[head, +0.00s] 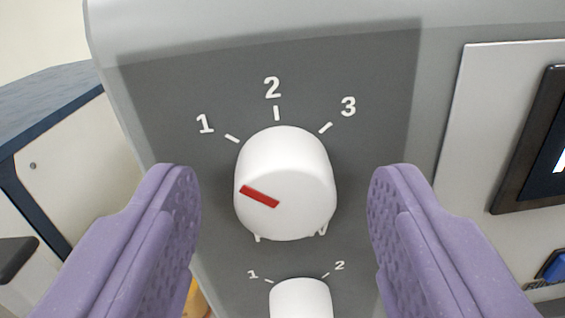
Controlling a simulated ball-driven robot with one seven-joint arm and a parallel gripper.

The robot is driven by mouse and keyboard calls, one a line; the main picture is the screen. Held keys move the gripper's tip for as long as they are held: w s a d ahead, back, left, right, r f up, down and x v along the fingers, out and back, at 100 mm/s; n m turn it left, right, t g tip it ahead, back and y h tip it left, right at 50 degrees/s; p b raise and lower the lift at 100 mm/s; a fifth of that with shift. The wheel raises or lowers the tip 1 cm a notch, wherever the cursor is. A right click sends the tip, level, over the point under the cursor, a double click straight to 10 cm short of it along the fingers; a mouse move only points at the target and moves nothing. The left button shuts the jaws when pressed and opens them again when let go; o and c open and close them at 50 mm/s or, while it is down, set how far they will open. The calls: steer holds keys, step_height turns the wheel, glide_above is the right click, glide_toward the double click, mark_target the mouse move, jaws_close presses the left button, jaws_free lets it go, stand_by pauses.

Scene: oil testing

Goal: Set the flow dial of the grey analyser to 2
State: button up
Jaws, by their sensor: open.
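The grey analyser (385,75) fills most of the head view. Its larger white dial (300,165) sits near the middle, below the marks 1, 2 and 3. The dial's red pointer line (259,196) points to the upper left, toward the mark 1 (206,124) side and not toward the 2 (272,88). My gripper (285,200) is open, with one purple finger on each side of the dial. A gap shows between the dial and each finger. No label naming this dial is visible.
A smaller white dial (300,299) with marks 1 and 2 is just below, cut off by the frame. A dark-framed screen (510,185) and a blue part (553,267) are at the right. A cabinet with a dark top (50,95) stands at the left.

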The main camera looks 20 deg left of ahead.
steer(key=shift+w, duration=0.15)
steer(key=c, duration=1)
steer(key=shift+c, duration=0.2)
